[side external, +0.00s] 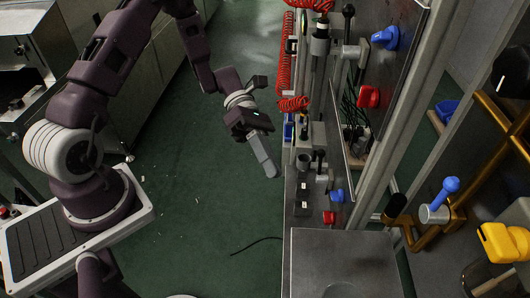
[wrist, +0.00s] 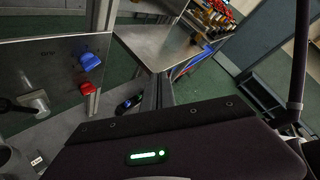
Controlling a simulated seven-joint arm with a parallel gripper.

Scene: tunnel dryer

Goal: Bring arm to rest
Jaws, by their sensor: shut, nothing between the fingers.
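My gripper (side external: 270,174) hangs in the side external view over the green floor, left of the machine panel. Its long grey fingers point down and slightly right, closed together with nothing held. A gap shows between them and the panel edge in that picture; the exact distance is unclear. My arm reaches from the base at the left, bent at the elbow. In the wrist view, my gripper's dark body with a green light fills the bottom, and the closed fingers (wrist: 158,92) stick out beyond it toward a metal table.
The panel (side external: 315,165) carries blue and red knobs (side external: 368,97), fittings and a red coiled hose (side external: 284,60). A metal table (side external: 345,262) stands at the lower right. A steel cabinet (side external: 150,75) lies behind my arm. Green floor (side external: 195,195) between is open, with a dark cable.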

